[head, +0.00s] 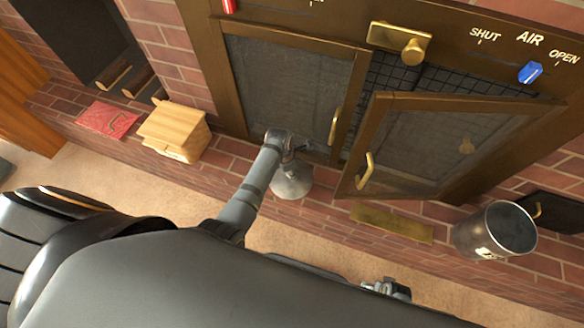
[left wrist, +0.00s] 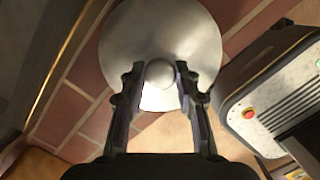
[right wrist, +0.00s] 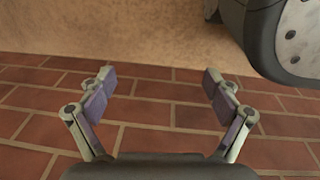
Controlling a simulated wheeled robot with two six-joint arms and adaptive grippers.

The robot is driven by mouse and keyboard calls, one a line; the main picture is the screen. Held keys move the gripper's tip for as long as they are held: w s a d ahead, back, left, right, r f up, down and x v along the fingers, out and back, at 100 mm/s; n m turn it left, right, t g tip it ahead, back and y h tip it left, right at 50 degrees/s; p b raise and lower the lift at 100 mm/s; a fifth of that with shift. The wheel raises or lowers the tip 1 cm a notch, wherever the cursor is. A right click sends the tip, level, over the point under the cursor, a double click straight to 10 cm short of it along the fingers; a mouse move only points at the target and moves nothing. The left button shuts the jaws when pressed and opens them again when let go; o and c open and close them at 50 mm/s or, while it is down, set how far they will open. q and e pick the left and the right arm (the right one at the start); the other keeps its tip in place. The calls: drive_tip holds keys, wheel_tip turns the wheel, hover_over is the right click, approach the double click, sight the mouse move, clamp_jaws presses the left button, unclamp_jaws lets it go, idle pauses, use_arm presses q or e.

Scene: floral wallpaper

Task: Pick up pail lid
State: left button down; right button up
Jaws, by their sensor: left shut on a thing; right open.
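The pail lid (head: 292,181) is a round grey metal disc with a knob, in front of the fireplace doors in the head view. My left gripper (head: 290,145) is at the lid. In the left wrist view the lid (left wrist: 160,35) fills the top middle, and my left gripper (left wrist: 159,80) has its fingers on either side of the round knob (left wrist: 159,74), shut on it. The metal pail (head: 490,233) stands to the right, open at the top. My right gripper (right wrist: 155,90) is open and empty above brick. In the head view the right gripper (head: 388,289) is partly hidden by my body.
The right glass door (head: 425,150) stands ajar, with its handle near the lid's right side. The left door (head: 290,85) looks closed. A wooden box (head: 175,132) and a red book-like item (head: 107,120) lie on the brick ledge at left.

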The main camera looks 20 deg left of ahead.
use_arm(q)
drive_tip(key=s+r+p, duration=0.3)
drive_tip(key=s+r, duration=0.3)
drive_tip(key=s, duration=0.6)
drive_tip(key=shift+a+p, duration=0.2)
drive_tip(key=shift+p, duration=0.15)
use_arm(e)
drive_tip(key=s+f, duration=0.1)
drive_tip(key=s, duration=0.7)
drive_tip(key=shift+d, duration=0.25)
drive_tip(key=shift+c, duration=0.4)
